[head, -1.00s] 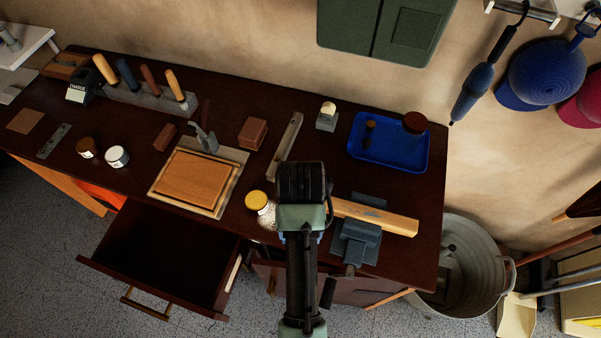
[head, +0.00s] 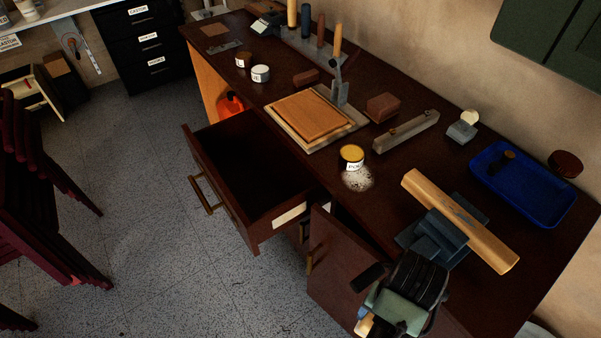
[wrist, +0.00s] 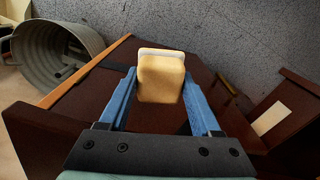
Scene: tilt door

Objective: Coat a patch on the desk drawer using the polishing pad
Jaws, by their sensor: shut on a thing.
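My gripper (wrist: 160,98) is shut on the pale yellow polishing pad (wrist: 160,72), which sits between its blue fingers in the wrist view. In the head view my gripper is at the bottom right, by the desk's front edge, and its fingertips are mostly hidden. The desk drawer (head: 230,185) is pulled open. A pale rectangular patch (head: 290,215) is on the drawer's right outer side; it also shows at the right of the wrist view (wrist: 270,118). The pad is apart from the patch. A yellow-lidded tin (head: 352,155) stands on the desk beside a whitish speckled spot (head: 358,180).
A dark cabinet door (head: 345,265) stands ajar right of the drawer, between it and my gripper. A vise (head: 435,240) holds a wooden bar (head: 460,220) at the desk front. Stacked chairs (head: 45,210) are at left. The floor before the drawer is clear.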

